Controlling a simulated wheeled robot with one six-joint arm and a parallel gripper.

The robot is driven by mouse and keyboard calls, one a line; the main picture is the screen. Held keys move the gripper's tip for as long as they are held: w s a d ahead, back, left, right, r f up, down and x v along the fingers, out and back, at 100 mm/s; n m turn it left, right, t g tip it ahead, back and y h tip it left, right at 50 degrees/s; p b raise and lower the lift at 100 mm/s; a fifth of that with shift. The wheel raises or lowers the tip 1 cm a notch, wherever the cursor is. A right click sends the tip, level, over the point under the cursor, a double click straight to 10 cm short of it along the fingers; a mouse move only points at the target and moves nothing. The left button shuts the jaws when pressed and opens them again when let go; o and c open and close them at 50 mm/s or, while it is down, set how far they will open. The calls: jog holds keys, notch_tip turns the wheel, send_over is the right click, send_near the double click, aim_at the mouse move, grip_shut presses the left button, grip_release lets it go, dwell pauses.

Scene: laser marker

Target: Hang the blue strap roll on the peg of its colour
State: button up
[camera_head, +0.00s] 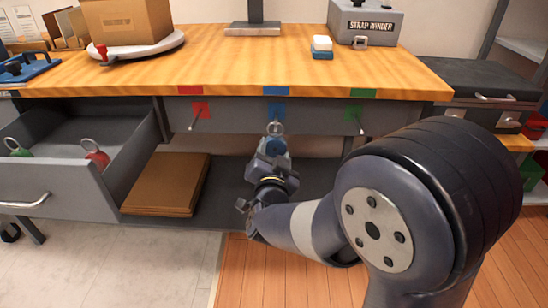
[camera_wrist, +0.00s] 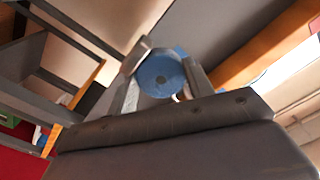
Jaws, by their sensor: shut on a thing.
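The blue strap roll (camera_head: 276,146) is held between the fingers of my gripper (camera_head: 273,157), below the bench front. Its metal ring (camera_head: 275,128) points up, just under the blue patch (camera_head: 276,107). The blue peg at that patch is largely hidden, and I cannot tell whether the ring is around it or only in front of it. In the wrist view the round blue face of the roll (camera_wrist: 162,76) sits between the two fingers (camera_wrist: 160,88).
A red peg (camera_head: 197,119) is on the left and a green peg (camera_head: 360,124) on the right. An open drawer (camera_head: 66,184) holds a green roll (camera_head: 18,148) and a red roll (camera_head: 97,156). Flat cardboard (camera_head: 167,184) lies on the lower shelf (camera_head: 228,180).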

jog(key=shift+w, duration=0.6)
jog(key=shift+w+f+b, duration=0.5)
jog(key=shift+w+b, duration=0.1)
jog(key=shift+b, duration=0.1)
jog(key=o, duration=1.2)
jog(key=s+p, duration=0.1)
jog(key=s, duration=0.4)
jog(key=s+p, duration=0.1)
jog(key=s, duration=0.4)
jog(key=shift+s+a, duration=0.2)
jog(key=shift+s, duration=0.2)
jog(key=shift+f, duration=0.1)
